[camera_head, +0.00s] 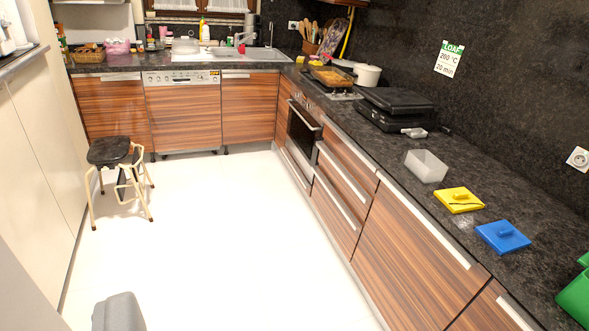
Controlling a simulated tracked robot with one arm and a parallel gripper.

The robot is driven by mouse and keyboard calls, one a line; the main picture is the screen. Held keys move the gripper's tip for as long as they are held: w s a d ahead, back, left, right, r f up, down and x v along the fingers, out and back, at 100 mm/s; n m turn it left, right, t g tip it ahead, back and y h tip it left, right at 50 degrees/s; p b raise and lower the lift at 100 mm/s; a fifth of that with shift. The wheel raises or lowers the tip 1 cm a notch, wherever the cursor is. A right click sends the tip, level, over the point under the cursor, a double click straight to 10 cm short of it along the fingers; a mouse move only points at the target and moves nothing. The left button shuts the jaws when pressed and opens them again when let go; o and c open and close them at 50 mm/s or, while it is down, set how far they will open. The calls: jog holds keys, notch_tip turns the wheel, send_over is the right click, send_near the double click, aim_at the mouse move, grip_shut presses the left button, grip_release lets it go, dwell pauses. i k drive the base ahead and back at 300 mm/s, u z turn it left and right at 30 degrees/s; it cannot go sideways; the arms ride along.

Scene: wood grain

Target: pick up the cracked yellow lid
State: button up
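The yellow lid (459,199) lies flat on the dark worktop at the right, near its front edge. It has a raised yellow handle on top, and a dark jagged line like a crack runs along its front part. A blue lid (503,236) of similar shape lies just to its right and nearer to me, apart from it. A clear, whitish open container (426,166) stands behind the yellow lid, to its left. I cannot make out my gripper's fingers in this view, and nothing touches the yellow lid.
The dark worktop (395,149) carries a black grill (396,104), a white pot (367,75) and a glass dish (330,76). Green objects (577,298) stand at the right edge. A black-topped stool (110,151) stands left. The white floor (220,235) is mostly clear.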

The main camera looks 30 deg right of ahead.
aim_at(459, 200)
jog(key=i, duration=2.35)
jog(key=z, duration=3.25)
jog(key=i, duration=1)
jog(key=u, duration=0.05)
